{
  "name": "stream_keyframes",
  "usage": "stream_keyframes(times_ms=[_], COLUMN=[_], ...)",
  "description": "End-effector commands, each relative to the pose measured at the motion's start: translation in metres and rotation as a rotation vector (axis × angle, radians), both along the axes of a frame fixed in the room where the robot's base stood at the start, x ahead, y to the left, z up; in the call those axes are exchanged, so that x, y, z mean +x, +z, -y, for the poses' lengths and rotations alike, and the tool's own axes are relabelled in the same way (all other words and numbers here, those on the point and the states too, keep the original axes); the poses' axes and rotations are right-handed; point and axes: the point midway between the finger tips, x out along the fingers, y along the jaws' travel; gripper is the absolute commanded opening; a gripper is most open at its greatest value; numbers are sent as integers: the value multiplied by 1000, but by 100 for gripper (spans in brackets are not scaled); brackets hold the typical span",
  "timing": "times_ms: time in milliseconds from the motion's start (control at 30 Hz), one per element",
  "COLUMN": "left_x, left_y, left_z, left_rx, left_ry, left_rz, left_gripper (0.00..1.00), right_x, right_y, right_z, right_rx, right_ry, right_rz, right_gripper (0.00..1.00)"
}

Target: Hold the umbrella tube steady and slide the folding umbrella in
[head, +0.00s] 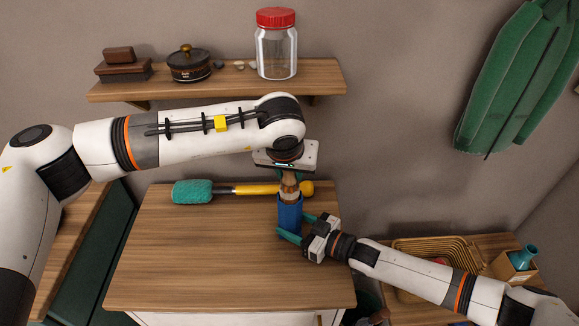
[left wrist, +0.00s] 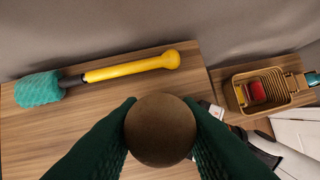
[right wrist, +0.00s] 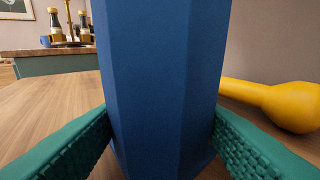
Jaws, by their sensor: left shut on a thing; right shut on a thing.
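The blue umbrella tube (head: 289,212) stands upright on the wooden cabinet top, and its faceted wall fills the middle of the right wrist view (right wrist: 165,85). My right gripper (head: 293,226) is shut on the tube low down, its teal fingers pressing both sides (right wrist: 162,130). My left gripper (head: 289,176) is directly above the tube, pointing down, shut on the folding umbrella (head: 289,189). The umbrella's round brown end (left wrist: 160,130) sits between the green fingers. The umbrella is roughly upright over the tube's mouth; its lower end is hidden, so how deep it sits cannot be told.
A duster with a teal head (head: 193,192) and yellow handle (head: 255,189) lies behind the tube. Above is a shelf (head: 215,82) with a red-lidded jar (head: 276,45). A wicker basket (head: 437,250) is at right. The cabinet top (head: 190,250) is clear at left front.

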Motion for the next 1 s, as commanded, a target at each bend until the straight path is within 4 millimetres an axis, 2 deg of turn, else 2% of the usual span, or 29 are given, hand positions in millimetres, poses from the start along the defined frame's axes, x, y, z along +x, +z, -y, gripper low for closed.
stream_keyframes(times_ms=[133,167,300,667,767,1000], left_x=[0,0,0,-2,-7,-26], left_y=[-3,-3,-3,1,13,61], left_z=[0,0,0,0,-1,-6], left_rx=[0,-1,-1,-1,-2,-1], left_ry=[0,0,0,-1,-2,-2], left_rz=[1,1,1,0,2,5], left_gripper=[0,33,55,55,55,55], right_x=[0,0,0,0,0,0], right_y=[-1,-1,-1,-1,0,-1], right_z=[0,0,0,0,0,0], right_rx=[-2,-2,-2,-1,-1,-1], right_ry=[0,0,0,0,0,0], right_rz=[-1,-1,-1,-1,-1,-1], right_gripper=[41,41,41,41,41,41])
